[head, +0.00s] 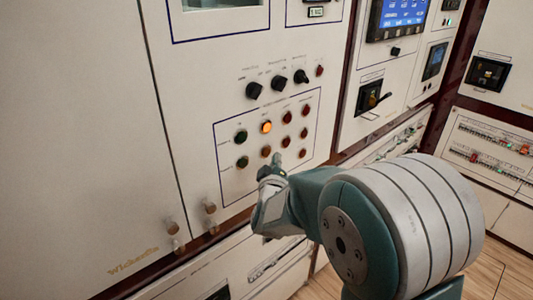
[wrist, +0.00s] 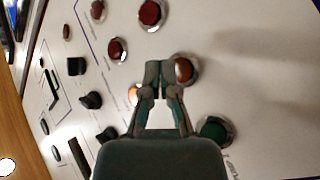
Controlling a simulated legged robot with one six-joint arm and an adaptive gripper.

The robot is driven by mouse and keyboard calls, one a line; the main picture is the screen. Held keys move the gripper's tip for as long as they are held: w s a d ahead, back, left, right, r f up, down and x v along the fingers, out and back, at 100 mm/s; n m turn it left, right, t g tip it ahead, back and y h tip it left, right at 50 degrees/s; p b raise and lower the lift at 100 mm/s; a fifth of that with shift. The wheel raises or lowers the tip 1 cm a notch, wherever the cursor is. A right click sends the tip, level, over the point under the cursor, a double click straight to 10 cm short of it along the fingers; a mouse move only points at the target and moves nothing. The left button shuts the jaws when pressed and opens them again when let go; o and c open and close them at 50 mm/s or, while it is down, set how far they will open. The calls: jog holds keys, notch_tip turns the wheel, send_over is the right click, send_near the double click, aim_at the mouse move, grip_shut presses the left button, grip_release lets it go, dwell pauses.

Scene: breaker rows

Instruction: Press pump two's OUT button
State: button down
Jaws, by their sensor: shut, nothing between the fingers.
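The white pump panel carries rows of round buttons; their labels are too small to read. In the head view the upper row has a green button (head: 241,136), a lit orange button (head: 266,127) and red ones (head: 287,117). The row below has another green button (head: 242,162), an unlit amber button (head: 266,151) and a red button (head: 285,141). My gripper (head: 273,162) is shut and empty, just below the amber button. In the wrist view its fingertips (wrist: 160,66) lie beside the amber button (wrist: 183,70) and partly hide the lit orange one (wrist: 135,93). Contact cannot be told.
Black rotary knobs (head: 279,83) sit above the buttons and show in the wrist view (wrist: 76,66). Small knobs (head: 173,227) protrude at the panel's lower left. A panel with a blue screen (head: 403,14) stands to the right.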

jog(key=s+d, duration=0.2)
jog(key=s, duration=0.1)
jog(key=shift+s+d, duration=0.2)
jog(key=shift+d, duration=0.1)
jog(key=shift+r, duration=0.1)
dwell(0.5)
jog(key=s+d+m+g+y, duration=0.1)
jog(key=s+g, duration=0.3)
jog(key=s, duration=0.6)
jog(key=s+d+m+g+y, duration=0.1)
jog(key=s+m+g, duration=0.3)
jog(key=s, duration=0.6)
jog(key=s+d+m+g+y, duration=0.1)
jog(key=s+g, duration=0.4)
jog(key=s, duration=0.5)
jog(key=shift+d+m, duration=0.9)
jog(key=shift+d, duration=0.25)
